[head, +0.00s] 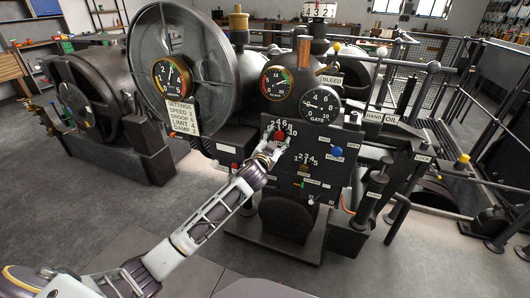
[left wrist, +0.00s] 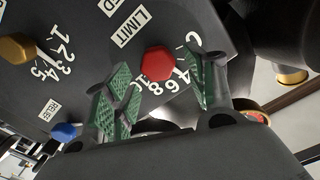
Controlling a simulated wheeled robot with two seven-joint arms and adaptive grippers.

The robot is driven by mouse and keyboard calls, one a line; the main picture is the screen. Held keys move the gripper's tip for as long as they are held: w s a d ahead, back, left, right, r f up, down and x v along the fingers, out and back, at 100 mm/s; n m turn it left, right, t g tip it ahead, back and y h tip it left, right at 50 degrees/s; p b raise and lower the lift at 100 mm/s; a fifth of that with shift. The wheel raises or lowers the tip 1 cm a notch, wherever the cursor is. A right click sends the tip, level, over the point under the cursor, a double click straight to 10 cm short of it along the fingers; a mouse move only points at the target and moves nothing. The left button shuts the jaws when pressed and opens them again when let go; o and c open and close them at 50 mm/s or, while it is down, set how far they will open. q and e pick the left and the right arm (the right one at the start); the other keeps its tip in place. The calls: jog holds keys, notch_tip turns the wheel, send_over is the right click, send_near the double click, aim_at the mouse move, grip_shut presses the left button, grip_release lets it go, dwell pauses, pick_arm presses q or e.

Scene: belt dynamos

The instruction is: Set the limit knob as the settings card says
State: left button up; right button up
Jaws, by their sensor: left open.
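The red hexagonal limit knob (head: 279,135) is on the dark control panel (head: 325,139) in the head view. It shows closer in the left wrist view (left wrist: 158,64), below the LIMIT label (left wrist: 132,26), with white numbers along one side. I cannot make out a pointer mark on it. My left gripper (head: 273,146) is open at the knob. In the left wrist view its green-padded fingers (left wrist: 163,86) stand on either side of the knob, with gaps showing. The settings card (head: 183,117) hangs below the left gauge; its limit line seems to read 4. My right gripper is not in view.
A blue knob (head: 338,152) and a brown knob (head: 303,169) share the panel. The gate gauge (head: 321,103) is above it. Levers and railings crowd the right. A large dark wheel (head: 181,62) stands at the left. The floor at lower left is clear.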

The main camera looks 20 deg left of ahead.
pick_arm(q)
jog(key=s, duration=1)
jog(key=shift+s+a+r, duration=0.15)
jog(key=shift+s+a, duration=0.1)
jog(key=shift+s, duration=0.15)
dwell(0.7)
